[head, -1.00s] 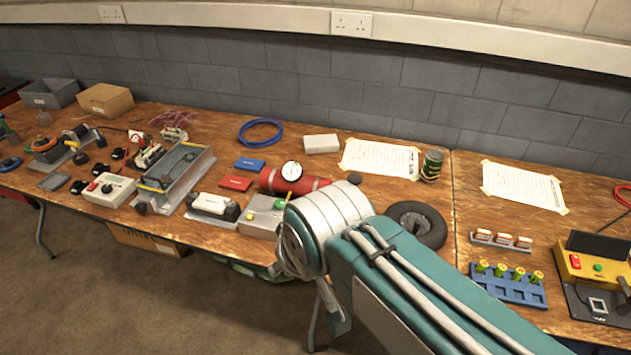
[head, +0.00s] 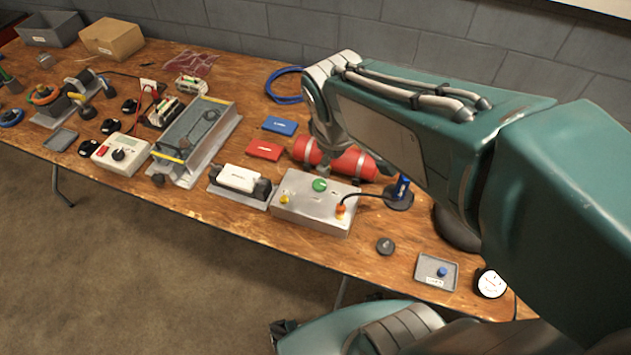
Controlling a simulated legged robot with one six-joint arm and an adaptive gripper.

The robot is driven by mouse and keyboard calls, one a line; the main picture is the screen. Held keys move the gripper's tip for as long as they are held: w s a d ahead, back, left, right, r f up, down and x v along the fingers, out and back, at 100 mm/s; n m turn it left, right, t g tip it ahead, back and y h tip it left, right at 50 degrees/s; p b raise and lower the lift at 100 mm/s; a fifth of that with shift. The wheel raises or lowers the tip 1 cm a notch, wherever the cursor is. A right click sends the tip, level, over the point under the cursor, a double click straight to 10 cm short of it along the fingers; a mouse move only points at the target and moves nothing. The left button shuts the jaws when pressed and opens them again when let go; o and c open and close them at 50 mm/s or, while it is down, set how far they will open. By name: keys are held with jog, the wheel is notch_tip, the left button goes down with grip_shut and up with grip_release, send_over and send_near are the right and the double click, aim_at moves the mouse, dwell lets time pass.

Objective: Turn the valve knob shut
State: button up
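No knob is clearly marked as the valve knob. A round green knob (head: 320,185) sits on top of a grey metal box (head: 312,222), with a small yellow knob (head: 285,199) and an orange fitting (head: 341,209) beside it. An orange handwheel (head: 45,94) and a blue wheel (head: 11,118) stand at the far left. My arm reaches in from the right and bends down at the wrist. My gripper (head: 328,166) is low in front of the red cylinder (head: 350,162), close behind the green knob. Its fingers are too small and dark to read, and contact cannot be told.
A white cell in a cradle (head: 238,180) stands left of the box. Red and blue pads (head: 264,150) are behind. The table's front edge is near.

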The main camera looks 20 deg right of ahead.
jog(key=w+a+f+n+g+h, duration=0.1)
jog(key=w+a+f+n, duration=0.1)
jog(key=w+f+n, duration=0.4)
jog(key=n+g+h, duration=0.1)
jog(key=n+h, duration=0.1)
jog(key=n, duration=0.4)
send_near(319, 184)
jog(key=x, duration=0.9)
jog(key=shift+w+d+f, duration=0.1)
jog(key=shift+w, duration=0.05)
jog(key=c, duration=1.1)
